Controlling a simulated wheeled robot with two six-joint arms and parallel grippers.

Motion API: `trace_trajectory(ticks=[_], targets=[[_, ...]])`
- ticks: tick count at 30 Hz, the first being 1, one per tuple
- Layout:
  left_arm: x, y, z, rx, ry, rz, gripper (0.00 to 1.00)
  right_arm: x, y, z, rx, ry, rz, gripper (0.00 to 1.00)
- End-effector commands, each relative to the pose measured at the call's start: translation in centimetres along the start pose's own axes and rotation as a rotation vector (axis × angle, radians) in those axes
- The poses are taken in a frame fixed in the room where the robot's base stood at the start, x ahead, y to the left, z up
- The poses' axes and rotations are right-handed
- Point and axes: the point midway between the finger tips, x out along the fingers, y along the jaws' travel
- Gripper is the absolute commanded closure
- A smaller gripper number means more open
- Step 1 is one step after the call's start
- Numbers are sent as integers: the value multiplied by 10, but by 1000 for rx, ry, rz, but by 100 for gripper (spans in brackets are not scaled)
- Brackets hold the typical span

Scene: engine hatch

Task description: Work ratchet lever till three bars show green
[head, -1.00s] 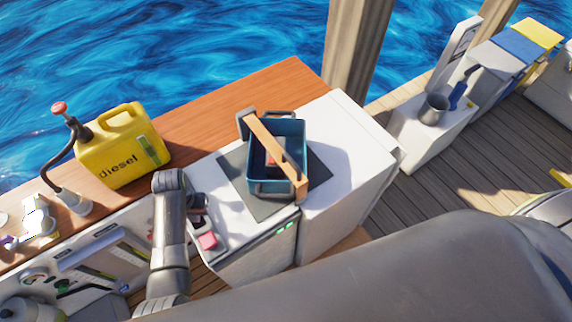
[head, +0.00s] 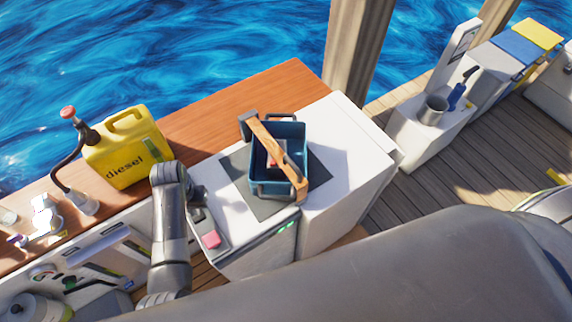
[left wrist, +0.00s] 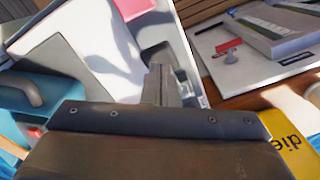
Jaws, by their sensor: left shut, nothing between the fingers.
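A pink-ended piece (head: 211,240), which looks like the lever's grip, sits at the near end of a grey strip along the left side of a white cabinet top (head: 232,215). It also shows in the left wrist view (left wrist: 132,8). Small green lights (head: 286,226) glow on the cabinet's front edge; their exact count is too small to tell. My left gripper (head: 196,193) is by the strip's far end, apart from the pink piece. In the left wrist view its fingers (left wrist: 161,85) are together and empty, over a grey recess. My right gripper is not seen.
A blue toolbox (head: 293,186) with a wooden-handled hammer (head: 279,155) across it stands on a dark mat (head: 240,198). A yellow diesel can (head: 125,148) stands left of my left arm. The wooden counter behind has free room.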

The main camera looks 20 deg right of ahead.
Motion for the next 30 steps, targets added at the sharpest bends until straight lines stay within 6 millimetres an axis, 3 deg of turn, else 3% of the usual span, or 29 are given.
trace_trajectory(ticks=[16,30], targets=[[0,0,0,1,-2,0,100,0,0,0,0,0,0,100],[24,0,0,1,-1,0,100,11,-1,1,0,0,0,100]])
